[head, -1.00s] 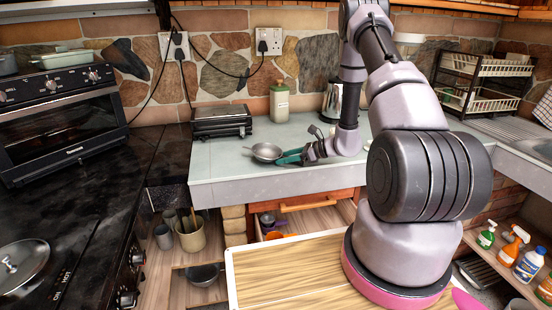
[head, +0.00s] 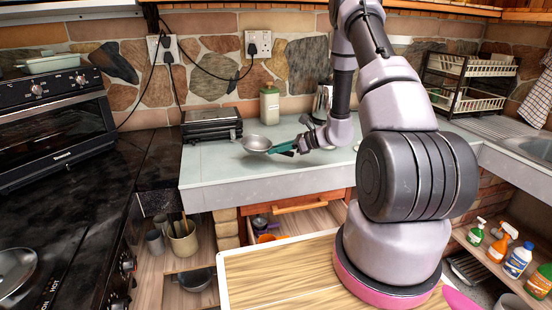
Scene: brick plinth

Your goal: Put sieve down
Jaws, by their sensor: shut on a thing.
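The sieve is a small round metal bowl (head: 257,143) with a green handle (head: 283,147). It is over the left part of the pale worktop (head: 210,172), in front of the black toaster. My gripper (head: 297,146) is shut on the green handle from the right. The bowl points left, away from my gripper. A faint darker patch shows on the worktop below the bowl, and the bowl looks a little above the surface. The fingertips are small and partly hidden by the handle.
A dish rack (head: 470,82) is at the right. The worktop's front strip is clear. An open drawer (head: 290,222) lies below it.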

